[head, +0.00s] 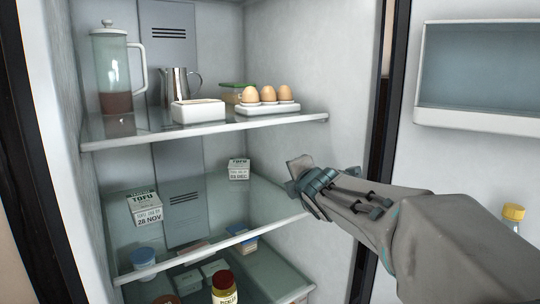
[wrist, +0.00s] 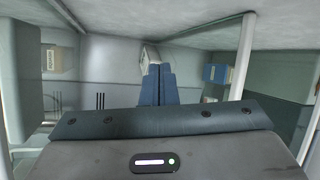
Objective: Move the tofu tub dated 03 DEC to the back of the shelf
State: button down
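The tofu tub dated 03 DEC (head: 238,169) is a small white box with dark lettering. It stands upright towards the back right of the middle glass shelf (head: 185,225). Another tofu tub, dated 28 NOV (head: 146,209), stands nearer the front left of the same shelf. My gripper (head: 297,173) is at the shelf's right side, right of the 03 DEC tub and apart from it.
The upper shelf (head: 230,121) holds a pitcher (head: 112,70), a metal jug (head: 178,84), a white dish (head: 198,111) and eggs (head: 268,94). Below are a blue-lidded tub (head: 143,258) and a pickle jar (head: 224,288). The middle shelf is clear between the tubs.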

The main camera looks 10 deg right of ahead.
jog(key=s+a+f+m+g+p, duration=0.1)
jog(key=s+m+g+p, duration=0.4)
jog(key=s+m, duration=0.5)
jog(key=s+a+f+m+g+y+p, duration=0.1)
jog(key=s+a+m+g+p, duration=0.3)
jog(key=s+m+p, duration=0.5)
jog(key=s+f+m+g, duration=0.1)
jog(key=s+m, duration=0.1)
jog(key=s, duration=0.7)
jog(key=shift+s+a+g, duration=0.3)
jog(key=shift+s, duration=0.05)
